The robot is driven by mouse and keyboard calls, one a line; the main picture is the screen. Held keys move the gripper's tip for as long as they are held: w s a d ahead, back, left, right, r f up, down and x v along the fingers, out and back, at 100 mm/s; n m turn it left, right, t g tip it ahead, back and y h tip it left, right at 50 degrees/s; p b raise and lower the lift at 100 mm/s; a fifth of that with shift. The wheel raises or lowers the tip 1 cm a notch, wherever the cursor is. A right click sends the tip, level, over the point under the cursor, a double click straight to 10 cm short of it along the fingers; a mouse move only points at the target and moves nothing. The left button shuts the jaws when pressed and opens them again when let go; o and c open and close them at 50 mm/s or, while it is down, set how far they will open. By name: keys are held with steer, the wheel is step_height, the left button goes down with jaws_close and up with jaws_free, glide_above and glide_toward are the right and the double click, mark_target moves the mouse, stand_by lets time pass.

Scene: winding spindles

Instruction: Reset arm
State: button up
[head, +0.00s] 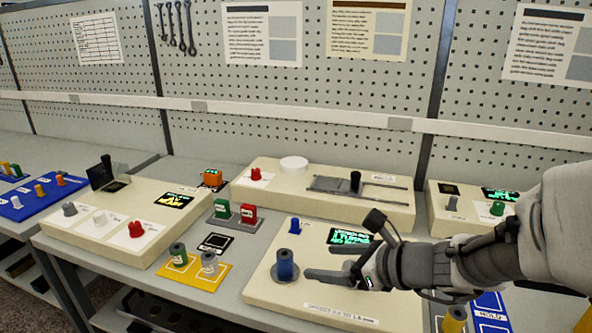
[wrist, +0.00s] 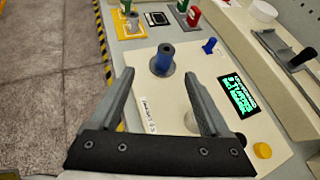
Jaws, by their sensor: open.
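My gripper (head: 325,262) is open and empty above the right part of a cream winding station. In the wrist view my gripper (wrist: 163,95) shows its two grey fingers spread wide. A blue spool (head: 286,266) stands upright on a grey round base on that station, just left of the fingers in the head view. In the wrist view the blue spool (wrist: 162,58) lies beyond the fingertips, apart from them. The station's green text screen (head: 350,235) is partly hidden by my gripper in the head view. The screen is clear in the wrist view (wrist: 238,95).
A yellow mat (head: 205,283) with two grey-green spools lies left of the station. Red and green blocks (head: 235,210) stand behind it. A cream box with a slider (head: 390,207) stands behind the station. Another cream panel with knobs (head: 90,245) is at left. A pegboard wall closes the back.

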steer(key=s+a+r+n+g+p, duration=0.35)
steer(key=s+n, duration=0.25)
steer(key=n, duration=0.2)
steer(key=s+d+r+n+h+p, duration=0.4)
steer(key=s+d+r+n+h, duration=0.4)
steer(key=n, duration=1)
steer(key=shift+s+d+r+t+h, duration=0.35)
steer(key=shift+s+d+r, duration=0.2)
steer(key=shift+d+r, duration=0.2)
steer(key=shift+f, duration=0.1)
